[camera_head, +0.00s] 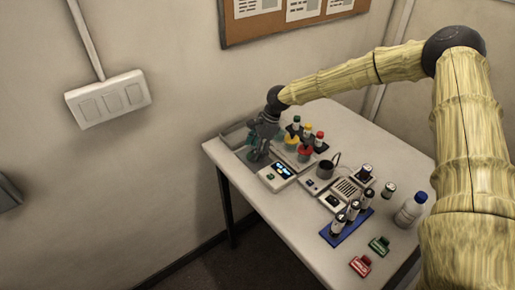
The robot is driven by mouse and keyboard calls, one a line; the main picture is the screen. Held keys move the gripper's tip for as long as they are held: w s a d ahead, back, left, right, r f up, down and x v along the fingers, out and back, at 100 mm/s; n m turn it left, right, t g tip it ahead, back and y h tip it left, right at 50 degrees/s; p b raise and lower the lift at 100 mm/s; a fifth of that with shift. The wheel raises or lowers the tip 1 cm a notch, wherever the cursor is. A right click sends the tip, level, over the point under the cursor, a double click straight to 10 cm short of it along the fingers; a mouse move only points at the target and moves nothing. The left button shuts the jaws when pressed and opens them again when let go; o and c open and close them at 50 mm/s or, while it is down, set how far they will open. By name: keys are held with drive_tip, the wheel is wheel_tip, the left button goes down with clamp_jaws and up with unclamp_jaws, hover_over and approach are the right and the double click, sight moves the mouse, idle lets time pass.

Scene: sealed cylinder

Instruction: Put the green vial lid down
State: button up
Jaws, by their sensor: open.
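My gripper (257,154) is at the far left end of the table, pointing down over a shallow grey tray (229,136). It is open. A dark green patch shows beside its fingers; it may be the green vial lid, but it is too small and too covered by the gripper to tell, or to tell whether it touches the fingers.
A red-capped vial (319,138) stands behind a scale (277,176) with a lit display. A dark cup (325,169) is on a device. Nearer are a blue rack (335,239) of vials, a bottle (409,213), a green clip (379,245) and a red clip (361,266).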

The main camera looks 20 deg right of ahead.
drive_tip(key=shift+d+r+b, duration=0.2)
drive_tip(key=shift+r+b, duration=0.2)
drive_tip(key=shift+r, duration=0.15)
drive_tip(key=b+v, duration=0.3)
drive_tip(key=v, duration=0.8)
drive_tip(key=shift+r, duration=0.15)
